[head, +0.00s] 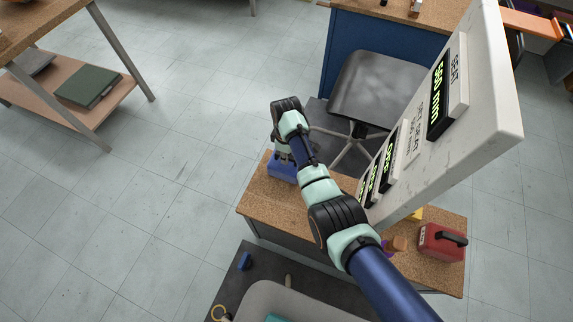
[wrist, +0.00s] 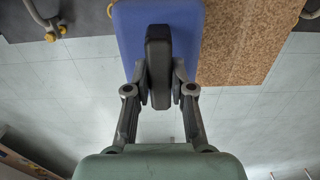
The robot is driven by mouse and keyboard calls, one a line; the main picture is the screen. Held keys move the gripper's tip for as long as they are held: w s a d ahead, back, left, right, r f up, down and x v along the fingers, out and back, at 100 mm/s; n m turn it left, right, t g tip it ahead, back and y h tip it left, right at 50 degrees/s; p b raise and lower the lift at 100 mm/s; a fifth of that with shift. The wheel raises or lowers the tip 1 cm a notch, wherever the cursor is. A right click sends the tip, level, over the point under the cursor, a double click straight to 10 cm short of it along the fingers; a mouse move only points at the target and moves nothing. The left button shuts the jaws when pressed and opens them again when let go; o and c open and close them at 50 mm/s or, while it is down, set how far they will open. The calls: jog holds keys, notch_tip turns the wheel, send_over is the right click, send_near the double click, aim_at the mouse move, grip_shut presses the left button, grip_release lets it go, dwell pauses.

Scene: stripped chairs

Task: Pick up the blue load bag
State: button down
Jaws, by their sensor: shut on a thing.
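The blue load bag (head: 282,168) is at the left end of a cork-topped bench, partly hidden under my arm in the head view. In the wrist view the blue bag (wrist: 188,25) fills the top middle, with a dark upright handle (wrist: 158,50) on it. My gripper (wrist: 159,75) has one finger on each side of this handle and is shut on it. In the head view my gripper (head: 284,154) is just above the bag. I cannot tell whether the bag rests on the bench or is slightly raised.
The cork-topped bench (head: 258,197) also carries a red case (head: 440,243) at its right end. A large white panel (head: 470,120) with green displays stands close to my arm's right. A grey chair (head: 375,88) is behind. Open tiled floor lies to the left.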

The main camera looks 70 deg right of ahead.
notch_tip(320, 180, up, 20)
jog(key=p, duration=1)
jog(key=shift+r, duration=0.2)
